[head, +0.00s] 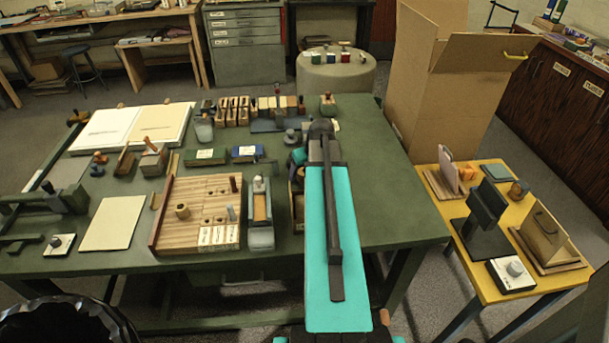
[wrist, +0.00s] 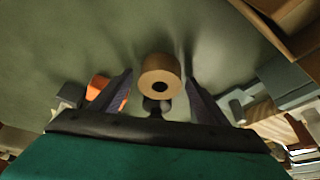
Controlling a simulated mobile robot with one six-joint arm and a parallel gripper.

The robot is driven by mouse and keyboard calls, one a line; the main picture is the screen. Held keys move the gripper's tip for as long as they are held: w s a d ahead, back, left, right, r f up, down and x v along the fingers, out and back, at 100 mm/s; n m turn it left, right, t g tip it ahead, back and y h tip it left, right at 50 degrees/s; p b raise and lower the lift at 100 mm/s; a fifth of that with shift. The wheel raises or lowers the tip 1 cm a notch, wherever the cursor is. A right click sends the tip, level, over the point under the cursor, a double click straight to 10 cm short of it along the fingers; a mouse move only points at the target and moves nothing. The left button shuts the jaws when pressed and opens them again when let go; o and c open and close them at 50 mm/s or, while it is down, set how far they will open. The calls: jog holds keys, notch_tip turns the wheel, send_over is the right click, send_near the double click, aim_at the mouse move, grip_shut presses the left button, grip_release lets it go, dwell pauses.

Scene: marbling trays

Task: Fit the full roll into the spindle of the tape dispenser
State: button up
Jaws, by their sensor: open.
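The tan roll (wrist: 160,68), with a dark centre hole, shows in the wrist view above the green table top. My gripper (wrist: 159,78) is open, with one dark finger to each side of the roll. Gaps show between the roll and both fingers. A small dark rounded thing (wrist: 156,106) is partly visible just below the roll. In the head view my teal and dark arm reaches over the table and hides the roll. I cannot surely make out the tape dispenser or its spindle in either view.
On the green table (head: 385,190) stand a wooden board (head: 193,207) with pegs, a grey tray (head: 261,238) and several small blocks. An orange thing (wrist: 97,88) lies left of my gripper. The table's right side is clear. A yellow table (head: 485,287) stands at right.

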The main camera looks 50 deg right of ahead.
dwell(0.5)
jog(key=c, duration=1.2)
jog(key=shift+o, duration=0.2)
jog(key=shift+r, duration=0.15)
notch_tip(320, 180, up, 10)
jog(key=b, duration=0.2)
